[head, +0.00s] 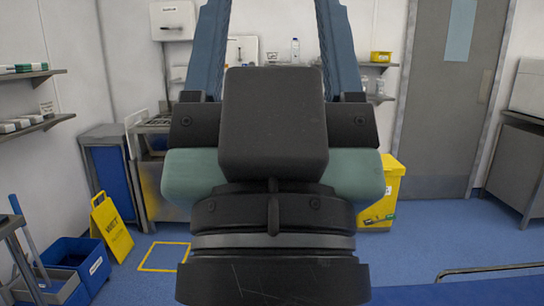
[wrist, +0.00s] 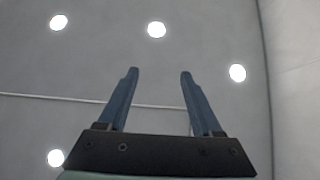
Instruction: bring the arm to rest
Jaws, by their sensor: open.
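My gripper (wrist: 158,75) points up at the ceiling in the wrist view. Its two blue fingers stand apart with nothing between them. In the head view my wrist and gripper fill the middle, close to the camera. The blue fingers rise out of the top of the picture, so their tips are hidden there. Much of the room behind is covered by my own arm.
A yellow wet-floor sign (head: 112,228) and blue bins (head: 82,262) stand on the floor at left. A yellow bin (head: 384,190) stands behind my wrist. A blue-topped surface (head: 470,288) shows at lower right. A grey door (head: 447,95) and clear floor lie at right.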

